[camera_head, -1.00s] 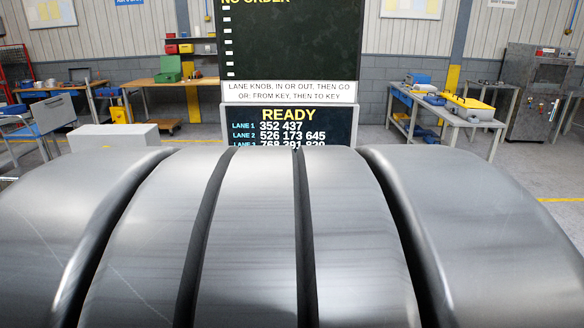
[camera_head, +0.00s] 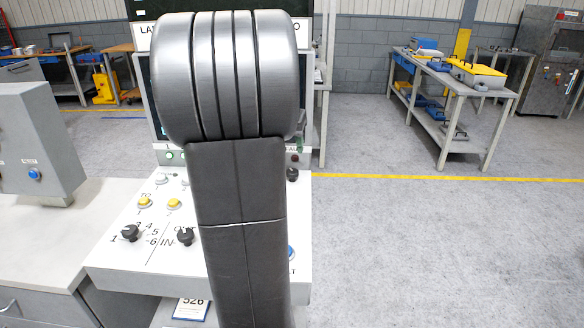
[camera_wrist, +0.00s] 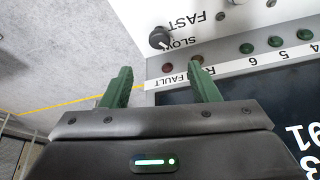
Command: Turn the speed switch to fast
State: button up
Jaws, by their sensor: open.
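The speed switch (camera_wrist: 158,38) is a black knob at the top of the wrist view, beside the printed words FAST and SLOW, which appear upside down. I cannot tell clearly which word it points to. A black knob at the panel's right edge (camera_head: 292,174) in the head view appears to be the same switch, partly beside my arm. My gripper (camera_wrist: 163,82) is open, its two green fingers apart with nothing between them. The knob lies beyond the fingertips, roughly in line with the gap, and apart from them.
The white control panel (camera_head: 125,262) carries a left black knob (camera_head: 130,233), a middle black knob (camera_head: 185,236) and yellow buttons. A grey box with a blue button (camera_head: 34,174) stands left. A red lamp (camera_wrist: 167,66) sits near the switch. Floor to the right is clear.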

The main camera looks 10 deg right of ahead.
jog(key=x, duration=1.1)
jog(key=shift+w+d+f, duration=0.1)
jog(key=c, duration=1)
jog(key=shift+o, duration=0.2)
